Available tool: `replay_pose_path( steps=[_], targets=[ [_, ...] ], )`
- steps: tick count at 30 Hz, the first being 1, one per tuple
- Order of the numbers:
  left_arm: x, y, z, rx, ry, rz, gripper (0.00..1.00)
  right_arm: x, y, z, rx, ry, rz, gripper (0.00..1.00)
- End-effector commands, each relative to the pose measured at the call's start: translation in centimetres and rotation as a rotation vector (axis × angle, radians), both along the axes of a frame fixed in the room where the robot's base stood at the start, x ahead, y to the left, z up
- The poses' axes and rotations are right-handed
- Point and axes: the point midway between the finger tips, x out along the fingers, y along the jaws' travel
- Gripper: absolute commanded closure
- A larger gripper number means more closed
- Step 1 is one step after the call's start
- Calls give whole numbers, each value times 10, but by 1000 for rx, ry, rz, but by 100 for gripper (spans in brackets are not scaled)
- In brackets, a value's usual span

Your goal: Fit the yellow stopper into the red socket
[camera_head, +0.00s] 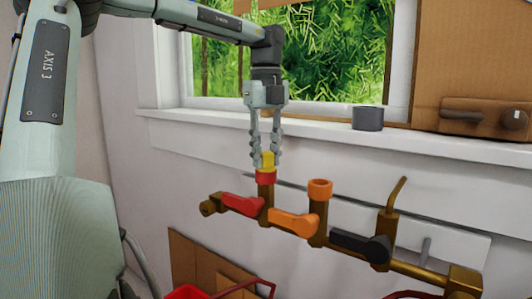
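The yellow stopper (267,158) is upright between the fingertips of my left gripper (266,162). The gripper points straight down, and its fingers are closed against the stopper's sides. The red socket (266,178) is the ring on top of the leftmost upright of the brass pipe (266,205). The stopper is directly above the red socket, and its lower end meets the socket's rim in this view. I cannot tell how deep it sits. My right gripper is not in view.
Along the pipe are a red lever (241,204), an orange lever (292,222) and a black lever (360,245). An orange socket (320,187) stands to the right. A grey cup (367,118) is on the windowsill (440,143). A red container (188,292) is below.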

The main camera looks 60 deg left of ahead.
Motion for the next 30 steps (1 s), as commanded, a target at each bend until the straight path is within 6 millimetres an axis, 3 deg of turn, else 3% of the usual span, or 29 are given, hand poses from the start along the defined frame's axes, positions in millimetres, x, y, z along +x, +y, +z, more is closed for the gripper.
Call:
replay_pose_path(
  steps=[11,22,30],
  targets=[
    [0,0,2,0,1,0,66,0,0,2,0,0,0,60],
    [0,0,32,0,0,0,66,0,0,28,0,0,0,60],
    [0,0,50,1,-1,2,66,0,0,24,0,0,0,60]
  ],
)
